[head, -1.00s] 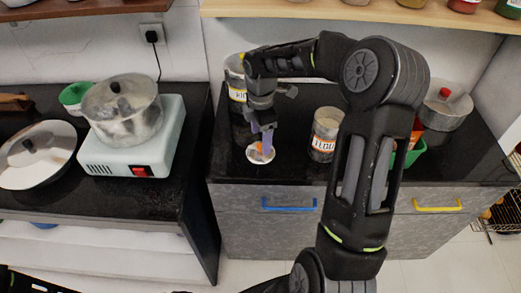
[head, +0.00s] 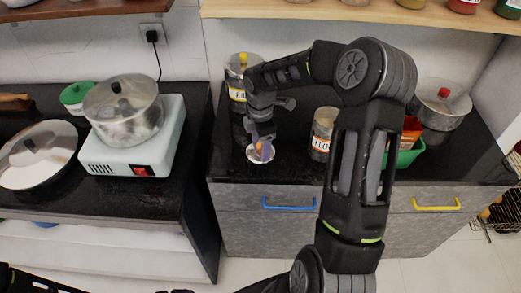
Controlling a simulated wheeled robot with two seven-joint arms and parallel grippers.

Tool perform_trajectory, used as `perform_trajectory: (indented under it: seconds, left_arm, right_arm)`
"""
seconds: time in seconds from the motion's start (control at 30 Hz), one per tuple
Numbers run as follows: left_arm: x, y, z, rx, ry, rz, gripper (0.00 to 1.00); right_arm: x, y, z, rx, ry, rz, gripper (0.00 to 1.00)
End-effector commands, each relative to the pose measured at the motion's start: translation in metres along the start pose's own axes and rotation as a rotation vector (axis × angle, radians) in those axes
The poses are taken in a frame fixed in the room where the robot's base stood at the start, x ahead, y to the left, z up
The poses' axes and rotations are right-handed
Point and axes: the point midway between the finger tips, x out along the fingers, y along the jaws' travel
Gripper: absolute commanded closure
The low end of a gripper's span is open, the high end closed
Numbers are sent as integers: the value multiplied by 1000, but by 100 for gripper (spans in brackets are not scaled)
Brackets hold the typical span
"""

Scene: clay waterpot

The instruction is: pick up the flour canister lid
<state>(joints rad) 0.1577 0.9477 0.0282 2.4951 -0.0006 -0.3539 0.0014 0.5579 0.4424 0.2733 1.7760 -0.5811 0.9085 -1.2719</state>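The flour canister (head: 322,135) stands without its lid on the black counter, to the right of my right gripper. The lid (head: 256,157), a pale disc with an orange knob, lies on the counter near the front edge. My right gripper (head: 264,149) points down at the lid, with its fingers at the knob. The fingers are small and overlap the knob, so I cannot tell whether they are closed on it. Only a bit of my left arm shows at the bottom left, and its gripper is out of view.
A canister with a yellow knob (head: 240,75) stands behind my gripper. A green container (head: 405,152) and a pot with a red knob (head: 442,104) are on the right. The white stove (head: 130,150) with a glass-lidded pot stands on the left counter.

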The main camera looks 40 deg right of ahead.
Motion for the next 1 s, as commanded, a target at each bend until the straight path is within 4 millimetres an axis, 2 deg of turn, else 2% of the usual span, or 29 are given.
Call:
perform_trajectory:
  seconds: [0.07, 0.77, 1.0]
  left_arm:
    - [0, 0, 0, 0, 0, 0, 0]
    - [0, 0, 0, 0, 0, 0, 0]
    - [0, 0, 0, 0, 0, 0, 0]
  right_arm:
    - [0, 0, 0, 0, 0, 0, 41]
    - [1, -1, 0, 0, 0, -2, 99]
    - [2, -2, 0, 0, 0, -5, 100]
